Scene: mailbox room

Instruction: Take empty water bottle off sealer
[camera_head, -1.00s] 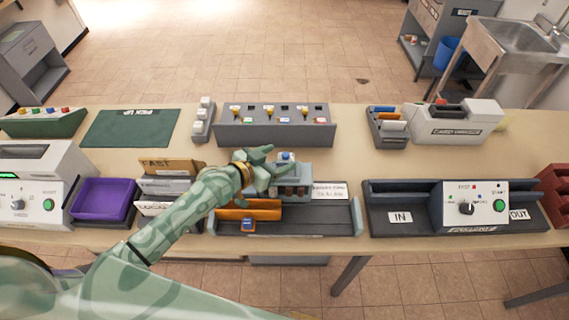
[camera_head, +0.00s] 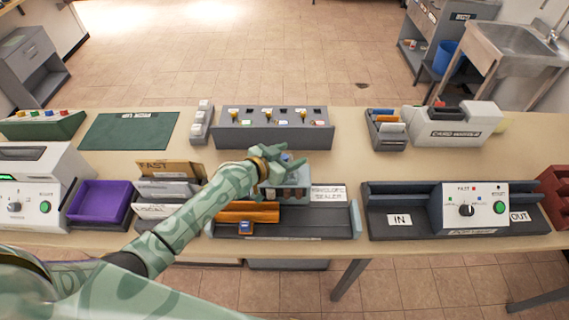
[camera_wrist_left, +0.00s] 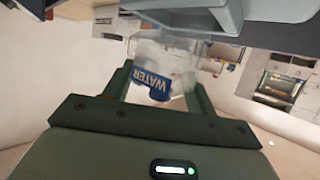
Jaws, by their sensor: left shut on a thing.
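The envelope sealer (camera_head: 335,222) is a dark grey machine with a white label, at the middle front of the table. My left gripper (camera_head: 287,163) is at the back of the sealer, shut on the water bottle. The bottle (camera_wrist_left: 178,65) is clear, with a blue WATER label, and sits between the fingers in the left wrist view. In the head view the gripper hides most of the bottle. I cannot tell whether the bottle touches the sealer. My right gripper is not in view.
An orange envelope (camera_head: 248,211) lies on the sealer's left part. A grey switch box (camera_head: 275,132) stands behind it. A grey machine with IN and OUT labels (camera_head: 468,209) stands to the right. A purple tray (camera_head: 100,203) is at left.

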